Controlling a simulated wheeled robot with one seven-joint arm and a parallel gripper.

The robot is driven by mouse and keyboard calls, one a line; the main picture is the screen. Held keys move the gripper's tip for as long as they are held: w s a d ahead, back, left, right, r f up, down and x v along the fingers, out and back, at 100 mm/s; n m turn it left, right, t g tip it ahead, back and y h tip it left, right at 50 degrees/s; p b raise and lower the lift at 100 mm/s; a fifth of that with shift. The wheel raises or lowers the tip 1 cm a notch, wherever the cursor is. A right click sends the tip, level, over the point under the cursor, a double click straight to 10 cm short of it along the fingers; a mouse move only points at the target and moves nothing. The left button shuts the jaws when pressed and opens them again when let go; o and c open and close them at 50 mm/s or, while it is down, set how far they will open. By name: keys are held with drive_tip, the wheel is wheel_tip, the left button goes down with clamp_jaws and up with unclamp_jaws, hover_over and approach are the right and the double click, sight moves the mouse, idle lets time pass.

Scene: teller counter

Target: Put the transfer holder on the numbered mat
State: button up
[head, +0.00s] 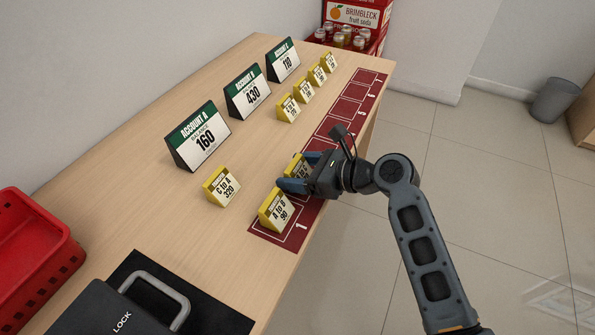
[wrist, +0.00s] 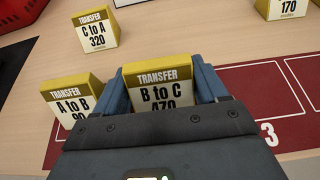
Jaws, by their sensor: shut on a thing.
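My gripper (head: 304,172) is shut on the yellow-topped transfer holder "B to C 470" (wrist: 157,84), which sits between its fingers in the wrist view. It is over the dark red numbered mat (head: 331,122), beside the "A to B 90" holder (head: 274,211). That holder stands at the mat's near end, by the number 1. I cannot tell whether the held holder touches the mat. Square 3 of the mat (wrist: 243,82) is bare, right of my gripper in the wrist view. The "C to A 320" holder (head: 222,187) stands on bare wood left of the mat.
Green-topped account signs A (head: 198,139), B (head: 247,94) and C (head: 283,61) stand along the counter's back. Several small yellow holders (head: 303,91) stand before signs B and C. A red basket (head: 37,258) and black lockbox (head: 105,311) occupy the near left.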

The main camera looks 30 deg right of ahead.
drive_tip(key=shift+f, duration=0.1)
drive_tip(key=o, duration=1.1)
drive_tip(key=shift+c, duration=0.2)
drive_tip(key=p+v, duration=0.1)
drive_tip(key=v, duration=1.1)
